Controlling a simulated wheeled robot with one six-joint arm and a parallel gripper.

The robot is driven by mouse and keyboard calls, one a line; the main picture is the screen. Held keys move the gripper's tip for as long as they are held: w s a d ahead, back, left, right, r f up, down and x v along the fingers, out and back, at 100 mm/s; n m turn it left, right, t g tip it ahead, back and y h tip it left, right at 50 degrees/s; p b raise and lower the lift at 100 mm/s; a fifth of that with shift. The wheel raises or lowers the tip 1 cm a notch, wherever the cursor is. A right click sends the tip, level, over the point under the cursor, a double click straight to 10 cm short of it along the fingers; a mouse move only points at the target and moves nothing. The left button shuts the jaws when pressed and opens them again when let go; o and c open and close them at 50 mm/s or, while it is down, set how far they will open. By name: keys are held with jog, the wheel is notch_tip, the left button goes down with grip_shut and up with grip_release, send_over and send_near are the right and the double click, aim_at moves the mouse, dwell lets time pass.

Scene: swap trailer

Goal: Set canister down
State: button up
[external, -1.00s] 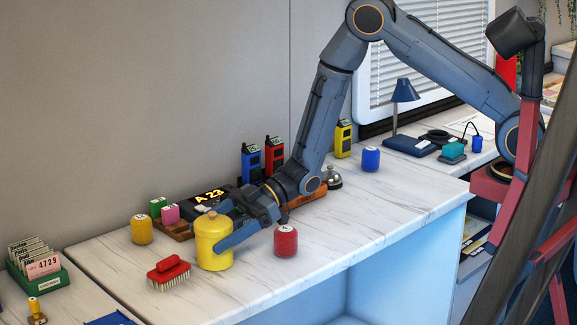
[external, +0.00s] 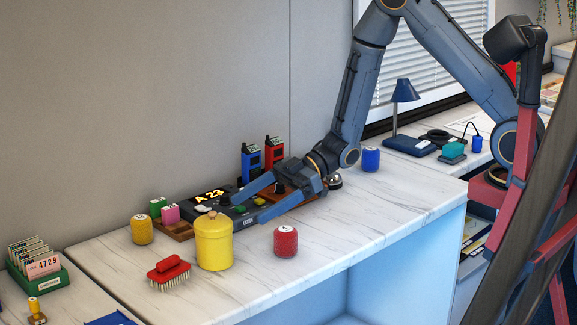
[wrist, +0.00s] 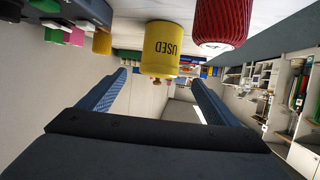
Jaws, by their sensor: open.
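The yellow canister (external: 213,245) with a tan knob on its lid stands upright on the white marbled counter (external: 340,232). In the wrist view the canister (wrist: 160,50) shows the word "USED" and lies beyond my fingertips. My gripper (external: 244,207) is open and empty, to the right of the canister and apart from it. Both fingers point toward the canister. In the wrist view my gripper (wrist: 158,92) shows a finger on each side with nothing between them.
A red can (external: 286,241) stands right of the canister, near my gripper. A red brush (external: 169,272) lies in front left. A smaller yellow can (external: 141,229), a dark display unit (external: 212,196) and radios (external: 251,163) stand behind.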

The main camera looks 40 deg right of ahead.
jog(key=shift+w, duration=0.1)
jog(key=w+d+m+t+h, duration=0.5)
jog(key=w+d+h, duration=0.15)
jog(key=d, duration=0.75)
jog(key=s+d+m+h, duration=0.1)
jog(key=d+m+h, duration=0.35)
jog(key=d, duration=0.85)
jog(key=s+d+r+m+g+h, duration=0.1)
jog(key=s+d+m+g, duration=0.2)
jog(key=s, duration=0.7)
jog(key=s+d+r+m+g+h, duration=0.1)
jog(key=s+d+m+g, duration=0.2)
jog(key=s+d, duration=0.4)
jog(key=s+g, duration=0.1)
jog(key=s, duration=0.2)
jog(key=shift+s+d+r+h, duration=0.2)
jog(key=shift+s+r+h, duration=0.05)
jog(key=shift+h, duration=0.15)
